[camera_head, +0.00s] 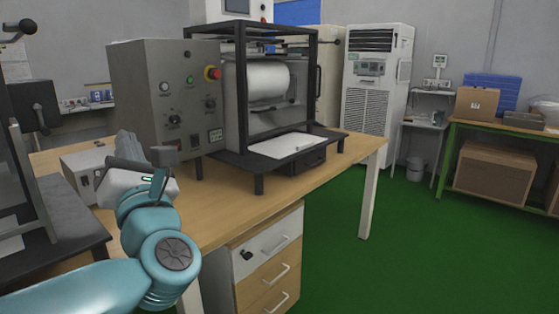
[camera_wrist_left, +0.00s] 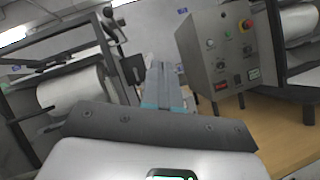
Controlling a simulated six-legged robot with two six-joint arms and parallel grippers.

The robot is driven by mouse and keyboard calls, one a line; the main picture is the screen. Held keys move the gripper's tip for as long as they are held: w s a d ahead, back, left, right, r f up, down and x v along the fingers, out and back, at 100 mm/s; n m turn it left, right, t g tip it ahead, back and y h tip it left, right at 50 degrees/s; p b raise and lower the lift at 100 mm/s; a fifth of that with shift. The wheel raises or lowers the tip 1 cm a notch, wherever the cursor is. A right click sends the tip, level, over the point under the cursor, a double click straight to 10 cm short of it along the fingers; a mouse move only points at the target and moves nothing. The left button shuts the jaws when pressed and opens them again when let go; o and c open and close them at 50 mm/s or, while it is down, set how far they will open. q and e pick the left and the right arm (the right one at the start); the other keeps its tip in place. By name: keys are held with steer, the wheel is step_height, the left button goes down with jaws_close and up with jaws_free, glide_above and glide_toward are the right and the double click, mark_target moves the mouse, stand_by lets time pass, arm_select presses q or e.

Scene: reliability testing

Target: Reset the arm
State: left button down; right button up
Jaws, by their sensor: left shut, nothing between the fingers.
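My left arm is teal and comes in from the lower left in the head view. Its gripper (camera_head: 128,146) points away over the wooden table (camera_head: 345,151), left of the grey control box (camera_head: 168,85). In the left wrist view the two grey fingers (camera_wrist_left: 165,82) lie side by side with nothing between them, so the gripper is shut and empty. The control box (camera_wrist_left: 220,60) stands to the right of the fingers there. My right gripper is in neither view.
A black-framed machine (camera_head: 318,85) with a white roll (camera_head: 262,77) stands on the table beside the control box. A small grey box (camera_head: 85,168) is close to my left gripper. Drawers (camera_head: 268,262) stand under the table. Green floor (camera_head: 420,235) to the right is clear.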

arm_select(q)
steer(key=w+d+f+m+g+h, duration=0.1)
steer(key=w+d+f+m+h, duration=0.2)
steer(key=f+m, duration=0.5)
steer(key=w+d+f+m+h, duration=0.1)
steer(key=w+f+m+h, duration=0.25)
steer(key=f, duration=0.85)
steer(key=w+d+f+m+g+h, duration=0.1)
steer(key=w+d+f+m+h, duration=0.15)
steer(key=f+m+h, duration=0.55)
steer(key=s+d+f+m+g, duration=0.1)
steer(key=s+f+m+g, duration=0.2)
steer(key=f, duration=0.8)
steer(key=s+d+f+m+g, duration=0.1)
steer(key=s+f+m+g, duration=0.2)
steer(key=f, duration=0.8)
steer(key=s+d+f+m+g+h, duration=0.1)
steer(key=s+f+m+g, duration=0.25)
steer(key=s+f, duration=0.45)
steer(key=s+d+f+m+g+h, duration=0.1)
steer(key=s+f+m+g, duration=0.3)
steer(key=s, duration=0.7)
steer(key=s+f+m+g+h, duration=0.15)
steer(key=s+f+g, duration=0.25)
steer(key=s+f, duration=0.45)
step_height(320, 180, up, 26)
steer(key=y+p, duration=0.1)
steer(key=p, duration=2.4)
steer(key=shift+d+r, duration=0.15)
steer(key=shift+t, duration=0.25)
